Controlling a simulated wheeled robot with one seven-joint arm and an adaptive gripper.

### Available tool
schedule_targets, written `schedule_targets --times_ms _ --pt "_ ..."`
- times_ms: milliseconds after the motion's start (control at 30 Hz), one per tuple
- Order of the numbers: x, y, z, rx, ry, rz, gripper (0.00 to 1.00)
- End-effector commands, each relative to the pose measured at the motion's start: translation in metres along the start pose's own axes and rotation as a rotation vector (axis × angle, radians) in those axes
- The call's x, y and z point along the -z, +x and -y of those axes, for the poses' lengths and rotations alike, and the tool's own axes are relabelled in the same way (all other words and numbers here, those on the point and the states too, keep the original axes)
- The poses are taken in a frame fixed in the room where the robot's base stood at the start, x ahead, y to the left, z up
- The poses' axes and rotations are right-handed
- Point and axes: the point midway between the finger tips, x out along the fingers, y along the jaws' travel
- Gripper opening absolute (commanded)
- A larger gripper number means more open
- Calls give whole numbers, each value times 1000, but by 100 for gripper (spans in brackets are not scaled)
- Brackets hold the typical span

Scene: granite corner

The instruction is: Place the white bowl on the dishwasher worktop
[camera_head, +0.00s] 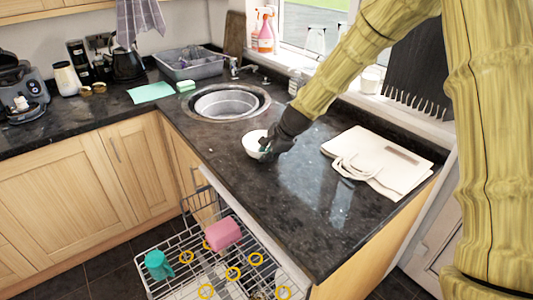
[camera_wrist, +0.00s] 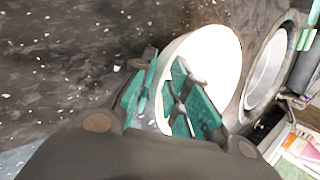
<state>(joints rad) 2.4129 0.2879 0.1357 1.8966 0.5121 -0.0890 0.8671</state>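The white bowl (camera_head: 254,143) is at the dark speckled worktop (camera_head: 225,165), just in front of the round sink. It looks roughly upright; I cannot tell whether its base touches the surface. My gripper (camera_head: 268,150) is at its right side in the head view. In the wrist view the white bowl (camera_wrist: 215,65) has its near wall between the two green fingers of my gripper (camera_wrist: 165,68), one finger inside and one outside. The fingers look closed on this wall. The bowl looks empty where its inside shows. The dishwasher below has its rack (camera_head: 180,242) pulled out.
The round sink (camera_head: 262,112) lies behind the bowl. A folded white bag (camera_head: 375,160) lies to the right on the worktop. The rack holds a pink block (camera_head: 222,234) and a teal cup (camera_head: 158,265). Worktop between bowl and bag is clear.

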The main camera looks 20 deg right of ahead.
Motion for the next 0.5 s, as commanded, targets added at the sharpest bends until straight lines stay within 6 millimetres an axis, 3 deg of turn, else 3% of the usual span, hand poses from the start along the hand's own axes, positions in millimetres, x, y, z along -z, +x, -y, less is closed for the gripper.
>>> schedule_targets --times_ms 33,100,500 --pt "0 0 0 0 0 0 27" --pt "0 0 0 0 0 0 38" --pt "-1 -4 2 0 -1 0 38"
